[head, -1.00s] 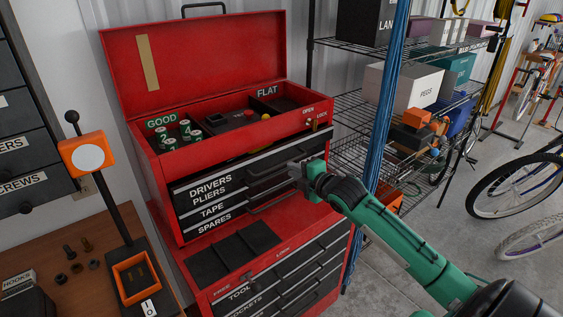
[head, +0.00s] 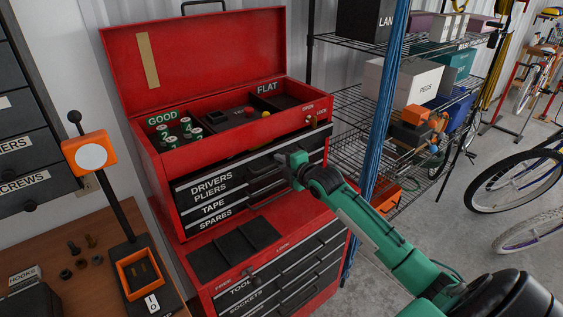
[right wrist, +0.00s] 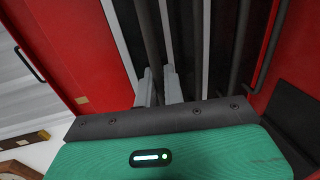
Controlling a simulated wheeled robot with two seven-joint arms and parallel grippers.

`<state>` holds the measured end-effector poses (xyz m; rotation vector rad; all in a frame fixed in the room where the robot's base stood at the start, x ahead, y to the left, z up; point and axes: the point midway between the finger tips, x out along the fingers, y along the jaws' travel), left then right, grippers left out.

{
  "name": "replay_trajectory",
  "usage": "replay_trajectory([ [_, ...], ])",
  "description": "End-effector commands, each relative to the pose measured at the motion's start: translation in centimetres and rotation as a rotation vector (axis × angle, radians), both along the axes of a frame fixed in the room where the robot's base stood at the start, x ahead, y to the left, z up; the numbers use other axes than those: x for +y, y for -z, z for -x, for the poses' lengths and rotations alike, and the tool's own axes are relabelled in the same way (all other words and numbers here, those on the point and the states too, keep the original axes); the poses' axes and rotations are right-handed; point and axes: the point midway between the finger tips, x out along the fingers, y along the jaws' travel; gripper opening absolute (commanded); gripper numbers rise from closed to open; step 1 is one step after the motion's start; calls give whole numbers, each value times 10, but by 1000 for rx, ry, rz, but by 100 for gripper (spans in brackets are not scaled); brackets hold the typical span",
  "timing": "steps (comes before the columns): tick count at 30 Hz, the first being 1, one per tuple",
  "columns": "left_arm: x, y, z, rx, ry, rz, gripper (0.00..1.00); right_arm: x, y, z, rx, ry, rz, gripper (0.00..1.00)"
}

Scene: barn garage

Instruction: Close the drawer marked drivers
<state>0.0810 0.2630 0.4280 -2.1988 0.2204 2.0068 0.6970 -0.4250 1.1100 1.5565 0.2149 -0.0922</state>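The red tool chest (head: 232,147) has black drawers with labels. The drawer marked DRIVERS (head: 211,185) is at the top of the stack, above PLIERS, TAPE and SPARES. My right gripper (head: 284,162) is at the right part of the upper drawer fronts, by the dark handles. In the right wrist view, its two grey fingers (right wrist: 160,86) stand a little apart, with a dark bar (right wrist: 150,38) running to them. Whether they grip it is unclear. The gripper and arm hide part of the drawer fronts; how far the drawer stands out is hard to tell. My left gripper is out of view.
A lower cabinet (head: 285,270) stands beneath. A wooden bench (head: 95,235) is at left. A wire shelf (head: 350,110) with boxes and hanging blue cords (head: 385,120) is close at right.

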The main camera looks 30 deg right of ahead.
Motion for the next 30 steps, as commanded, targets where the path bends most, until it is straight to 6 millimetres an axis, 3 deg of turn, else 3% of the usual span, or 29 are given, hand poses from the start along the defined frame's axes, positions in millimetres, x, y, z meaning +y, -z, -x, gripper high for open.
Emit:
replay_trajectory([
  [6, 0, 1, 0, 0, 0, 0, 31, 0, 1, -2, 1, 0, 0, 0],
  [17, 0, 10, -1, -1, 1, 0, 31, 3, 1, -33, -1, -1, 0, 0],
  [27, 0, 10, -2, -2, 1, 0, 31, 2, -1, -36, -1, 0, 0, 0],
  [28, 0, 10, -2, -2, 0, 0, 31, 2, -1, -36, -1, 0, 0, 14],
  [30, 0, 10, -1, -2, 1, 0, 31, 2, -1, -35, -1, 0, 0, 15],
])
